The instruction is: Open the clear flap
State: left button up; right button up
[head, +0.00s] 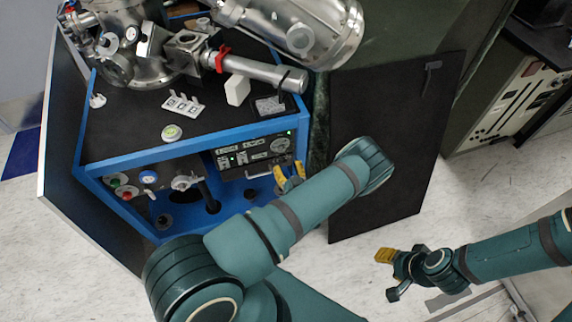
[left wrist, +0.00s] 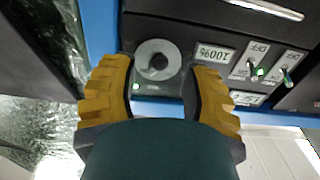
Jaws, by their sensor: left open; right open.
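The black control panel (head: 240,157) sits in the blue-framed front of the machine. A round grey disc (left wrist: 157,60) with a dark centre shows on it in the left wrist view. I cannot make out the clear flap's edges in either view. My left gripper (head: 290,177) is at the right end of this panel. In the left wrist view its yellow fingers (left wrist: 163,90) are open, one to each side of the disc, with nothing seen between them; contact cannot be told. My right gripper (head: 391,273) is open and empty above the floor, at the lower right.
Labels and toggle switches (left wrist: 257,69) lie right of the disc. Knobs and valves (head: 186,181) fill the lower left front. Metal vacuum parts (head: 290,30) stand on top. A black door panel (head: 395,140) is right of the machine. The floor (head: 90,260) is clear at the lower left.

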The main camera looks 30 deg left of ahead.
pick_arm(q)
jog(key=shift+x, duration=0.95)
grip_shut()
